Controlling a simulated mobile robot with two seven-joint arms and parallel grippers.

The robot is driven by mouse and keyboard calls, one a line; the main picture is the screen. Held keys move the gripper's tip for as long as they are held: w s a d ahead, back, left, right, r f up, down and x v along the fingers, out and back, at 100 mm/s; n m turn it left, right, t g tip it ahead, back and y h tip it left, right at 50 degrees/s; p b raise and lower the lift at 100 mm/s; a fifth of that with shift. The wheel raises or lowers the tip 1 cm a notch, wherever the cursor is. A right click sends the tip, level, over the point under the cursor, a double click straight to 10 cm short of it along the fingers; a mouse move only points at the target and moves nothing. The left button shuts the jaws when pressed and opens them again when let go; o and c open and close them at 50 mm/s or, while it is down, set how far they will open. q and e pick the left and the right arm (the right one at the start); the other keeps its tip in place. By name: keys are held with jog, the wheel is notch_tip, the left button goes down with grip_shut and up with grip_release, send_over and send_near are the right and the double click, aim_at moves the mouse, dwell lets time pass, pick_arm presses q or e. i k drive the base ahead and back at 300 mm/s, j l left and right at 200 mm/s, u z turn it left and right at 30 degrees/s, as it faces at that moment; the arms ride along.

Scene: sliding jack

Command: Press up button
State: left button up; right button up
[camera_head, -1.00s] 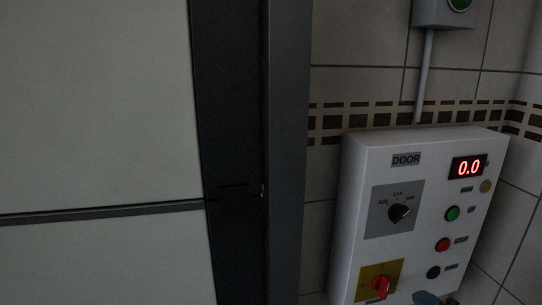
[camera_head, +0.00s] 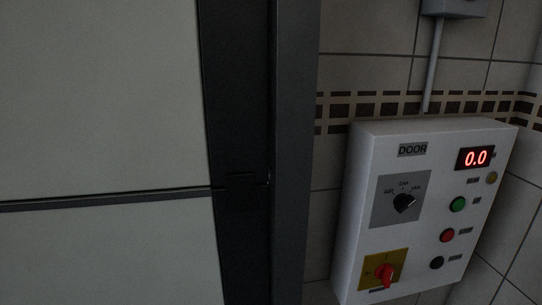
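A white control box (camera_head: 362,235) labelled DOOR hangs on the tiled wall at the right. A green button (camera_head: 458,204) sits on its right side, with a small label beside it too small to read surely. Below it are a red button (camera_head: 447,235) and a black button (camera_head: 437,263). A red display (camera_head: 475,158) above reads 0.0. Neither of my grippers is in view.
The box also carries a black selector knob (camera_head: 404,203) and a red rotary switch (camera_head: 385,274) on a yellow plate. A grey door panel (camera_head: 100,110) and its dark frame (camera_head: 294,150) fill the left. A conduit (camera_head: 433,65) runs up to a grey box (camera_head: 456,8).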

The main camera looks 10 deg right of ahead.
aim_at(459, 204)
jog(key=i+l+z, duration=0.1)
jog(key=z, duration=1.25)
jog(key=k+l+u, duration=0.15)
jog(key=u, duration=0.25)
jog(key=k+l+u, duration=0.15)
jog(key=u, duration=0.25)
jog(key=k+l+u, duration=0.1)
jog(key=u, duration=0.35)
jog(key=k+j, duration=0.05)
